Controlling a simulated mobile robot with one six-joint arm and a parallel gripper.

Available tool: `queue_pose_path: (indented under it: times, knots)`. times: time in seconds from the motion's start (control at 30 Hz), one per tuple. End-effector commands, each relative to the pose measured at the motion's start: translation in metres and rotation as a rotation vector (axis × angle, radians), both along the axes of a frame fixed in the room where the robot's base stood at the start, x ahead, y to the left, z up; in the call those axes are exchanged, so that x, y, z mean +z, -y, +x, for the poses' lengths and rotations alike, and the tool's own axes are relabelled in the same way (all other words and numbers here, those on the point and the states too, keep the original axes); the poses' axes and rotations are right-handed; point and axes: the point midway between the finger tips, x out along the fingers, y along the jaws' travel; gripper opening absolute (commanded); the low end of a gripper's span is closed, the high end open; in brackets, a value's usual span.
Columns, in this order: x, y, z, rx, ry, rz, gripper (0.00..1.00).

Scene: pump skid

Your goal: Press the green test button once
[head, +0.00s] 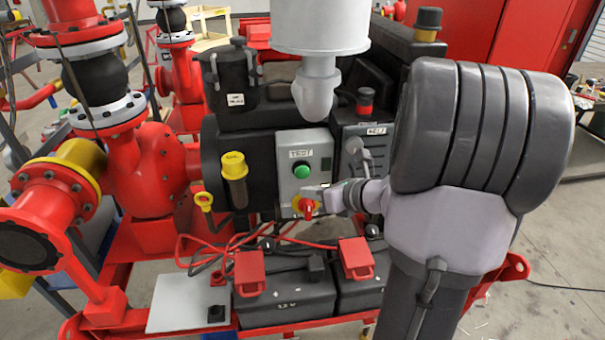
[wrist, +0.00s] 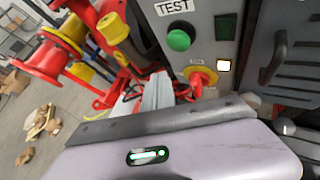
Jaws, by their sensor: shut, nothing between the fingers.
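The green test button (head: 302,171) sits on a grey control box (head: 313,146) under a label reading TEST. The button also shows in the wrist view (wrist: 179,40), at the upper middle. A red and yellow rotary switch (head: 306,206) is on the same box below the button, and it shows in the wrist view (wrist: 198,79) too. My gripper (head: 318,190) is in front of the lower part of the box, below the green button and close to the rotary switch. Its fingers (wrist: 158,92) are shut and empty. I cannot tell whether they touch the switch.
A lit indicator (wrist: 223,65) is beside the rotary switch. A yellow-capped dipstick or filler (head: 234,165) stands left of the box. Black batteries (head: 285,296) with red terminal covers and cables lie below.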

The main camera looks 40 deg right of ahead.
Motion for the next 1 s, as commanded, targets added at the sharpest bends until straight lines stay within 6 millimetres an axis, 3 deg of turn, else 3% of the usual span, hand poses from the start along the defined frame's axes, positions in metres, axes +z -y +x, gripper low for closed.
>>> queue_pose_path:
  times: [0.33, 1.0]
  knots:
    - [0.001, 0.019, 0.031, 0.000, 0.000, -0.001, 0.00]
    - [0.000, 0.020, 0.033, 0.001, -0.001, -0.001, 0.00]
